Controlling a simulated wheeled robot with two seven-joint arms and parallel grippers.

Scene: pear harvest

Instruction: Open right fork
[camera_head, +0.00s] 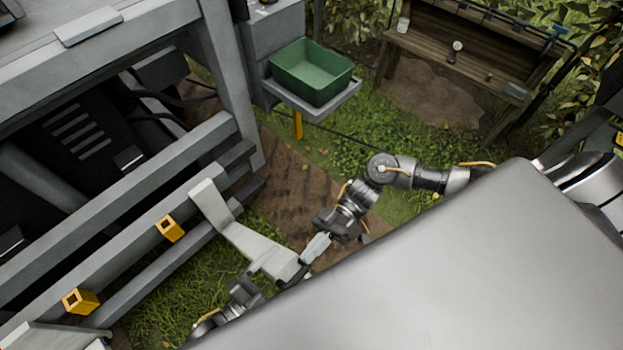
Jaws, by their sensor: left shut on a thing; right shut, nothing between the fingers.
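The right fork (240,238) is a pale grey, bent bar on the front of the grey machine carriage. It sticks out from the carriage over the grass toward my body. My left gripper (263,262) is at the fork's near part, shut on it. My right gripper (314,247) is shut and empty, close to the fork's near end on its right side. Whether it touches the fork cannot be told. My large grey body cover hides part of the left arm and the area below.
Grey carriage rails (150,220) carry a yellow bracket (169,229) and another lower left. A second pale fork (55,338) is at the bottom left. A green crate (312,72) sits on a grey shelf. A wooden bench (470,50) stands at the back right. Grass lies between.

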